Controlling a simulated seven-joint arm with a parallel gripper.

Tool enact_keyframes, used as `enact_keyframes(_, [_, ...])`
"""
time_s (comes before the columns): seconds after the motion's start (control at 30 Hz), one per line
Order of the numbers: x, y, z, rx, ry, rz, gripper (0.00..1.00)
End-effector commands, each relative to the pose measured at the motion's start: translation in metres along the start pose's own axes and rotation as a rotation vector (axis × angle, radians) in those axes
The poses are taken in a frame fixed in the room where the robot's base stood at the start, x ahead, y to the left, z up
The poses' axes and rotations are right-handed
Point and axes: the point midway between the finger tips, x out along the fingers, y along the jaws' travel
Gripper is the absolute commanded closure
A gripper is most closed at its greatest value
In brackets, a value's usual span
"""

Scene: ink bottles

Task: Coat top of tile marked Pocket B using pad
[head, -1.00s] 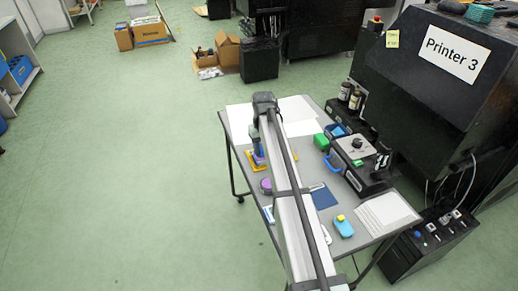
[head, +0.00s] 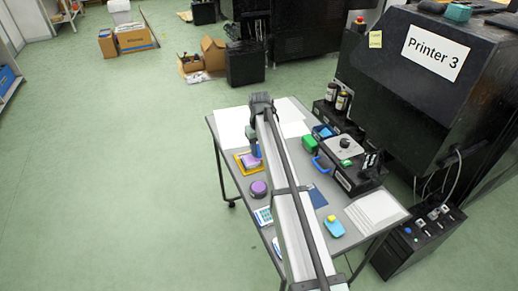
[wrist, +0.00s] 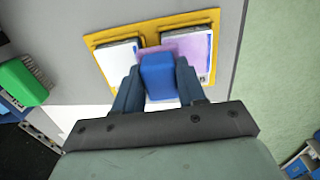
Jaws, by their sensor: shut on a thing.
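My gripper (wrist: 160,85) is shut on a blue block (wrist: 159,78), which has a purple pad (wrist: 172,50) at its far end. A yellow tray (wrist: 122,33) lies beneath and holds two tiles side by side. The left tile (wrist: 117,58) looks mostly white. The right tile (wrist: 199,55) shows a purple-blue tint on part of its top. The pad sits between and partly over the tiles; whether it touches either one is unclear. No pocket lettering is readable. In the head view my gripper (head: 255,150) is over the yellow tray (head: 240,164).
A purple round thing (head: 258,188) and a calculator-like item (head: 264,216) lie near the table's left edge. A green block (head: 310,144), a black device (head: 345,172) and a blue-yellow item (head: 334,226) are to the right. White sheets (head: 228,124) lie at the back.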

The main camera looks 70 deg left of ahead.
Motion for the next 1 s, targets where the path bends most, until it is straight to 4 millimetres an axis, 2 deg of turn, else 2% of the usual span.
enact_keyframes(0.7, [-0.054,0.000,0.000,0.000,0.000,0.000,0.84])
enact_keyframes(1.0, [-0.059,0.000,0.000,0.000,0.000,0.000,0.84])
